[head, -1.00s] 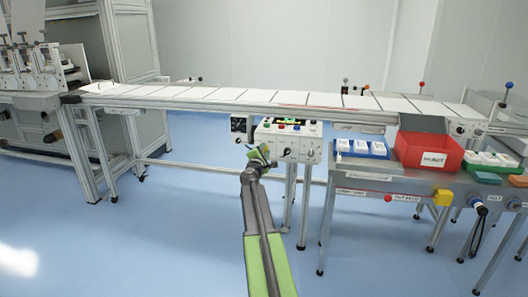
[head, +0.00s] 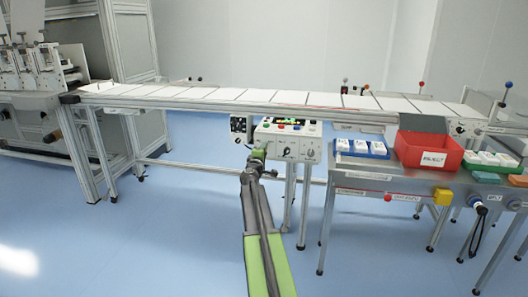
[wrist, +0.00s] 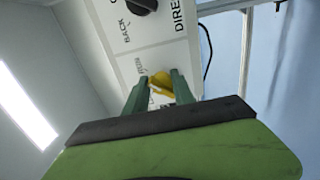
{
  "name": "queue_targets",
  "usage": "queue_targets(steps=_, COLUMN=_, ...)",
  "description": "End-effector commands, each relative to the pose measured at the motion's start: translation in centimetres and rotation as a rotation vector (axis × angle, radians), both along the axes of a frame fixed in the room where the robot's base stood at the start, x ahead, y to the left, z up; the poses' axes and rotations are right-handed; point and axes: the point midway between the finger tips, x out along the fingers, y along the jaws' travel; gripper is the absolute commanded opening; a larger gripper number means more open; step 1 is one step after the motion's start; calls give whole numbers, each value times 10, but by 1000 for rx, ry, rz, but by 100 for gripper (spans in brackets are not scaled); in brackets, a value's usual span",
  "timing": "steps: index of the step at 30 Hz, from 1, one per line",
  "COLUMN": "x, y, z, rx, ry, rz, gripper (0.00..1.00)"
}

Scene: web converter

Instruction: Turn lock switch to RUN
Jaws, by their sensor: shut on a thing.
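The white control box (head: 274,139) hangs under the near edge of the conveyor. In the wrist view its white face (wrist: 160,58) is close, with a black knob (wrist: 142,6) and the labels "BACK" and "DIRE…". A yellow switch handle (wrist: 160,85) sits lower on this face, beside a small label (wrist: 140,66) that seems to read RUN. My gripper (wrist: 160,90) is shut on the yellow handle, one green finger on each side. In the head view my gripper (head: 257,155) is at the box's lower left, and the handle is hidden. I cannot tell which position the switch points to.
The conveyor (head: 225,103) carries white sheets above the box. A steel table (head: 345,182) to the right holds a blue tray (head: 362,155) and a red bin (head: 428,156). The floor (head: 175,215) at left is clear.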

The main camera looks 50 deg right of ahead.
Motion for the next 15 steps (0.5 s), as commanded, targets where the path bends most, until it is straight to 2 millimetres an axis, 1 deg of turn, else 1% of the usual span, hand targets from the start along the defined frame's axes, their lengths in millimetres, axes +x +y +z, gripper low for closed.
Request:
queue_targets(steps=10, x=0, y=1, z=-1, rx=6, ry=-7, rz=-1, gripper=0)
queue_targets(steps=11, x=0, y=1, z=-1, rx=6, ry=-7, rz=-1, gripper=31)
queue_targets(steps=15, x=0, y=1, z=-1, rx=5, ry=-5, rz=0, gripper=50)
